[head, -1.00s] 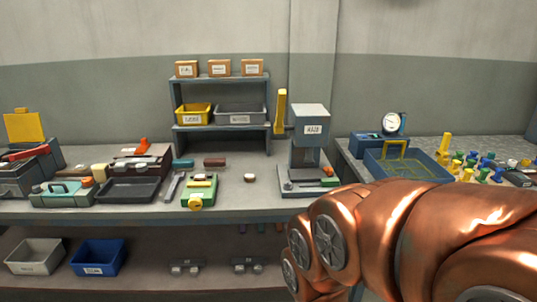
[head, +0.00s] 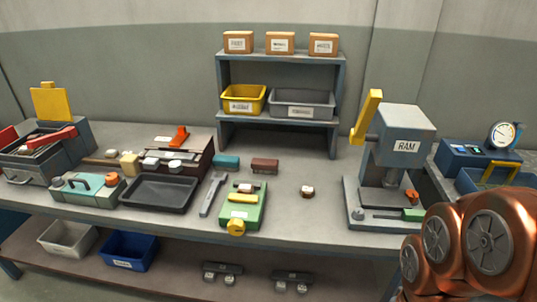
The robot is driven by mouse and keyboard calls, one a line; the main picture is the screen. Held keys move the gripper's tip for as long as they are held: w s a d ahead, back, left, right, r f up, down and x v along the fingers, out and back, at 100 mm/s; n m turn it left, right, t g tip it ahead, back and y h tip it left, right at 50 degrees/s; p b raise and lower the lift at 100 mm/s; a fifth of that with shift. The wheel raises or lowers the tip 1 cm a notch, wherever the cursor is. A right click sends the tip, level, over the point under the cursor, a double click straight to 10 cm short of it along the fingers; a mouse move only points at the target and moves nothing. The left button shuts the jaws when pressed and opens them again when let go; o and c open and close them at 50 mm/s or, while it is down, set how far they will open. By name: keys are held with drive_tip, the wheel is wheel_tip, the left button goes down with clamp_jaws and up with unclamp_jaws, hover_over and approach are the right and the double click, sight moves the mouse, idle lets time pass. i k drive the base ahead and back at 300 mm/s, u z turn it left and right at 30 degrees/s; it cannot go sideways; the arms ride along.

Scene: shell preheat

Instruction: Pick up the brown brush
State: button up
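A small reddish-brown block (head: 265,165), which looks like the brown brush, lies on the workbench just in front of the shelf unit. Its underside and any bristles are too small to make out. A teal block (head: 226,162) of similar shape lies to its left, apart from it. My copper arm shows at the lower right, in front of the bench and well away from the brown block. My gripper is outside the view.
A green device (head: 243,205) and a wrench (head: 212,193) lie in front of the blocks. A small white-and-brown piece (head: 307,191) sits to the right. The RAM press (head: 402,145) stands farther right. A dark tray (head: 158,194) is at left. The shelf (head: 280,120) rises behind.

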sight(260, 166)
drive_tip(key=u, duration=0.5)
drive_tip(key=i, duration=0.9)
drive_tip(key=u, duration=1)
drive_tip(key=i, duration=0.2)
drive_tip(key=u, duration=0.25)
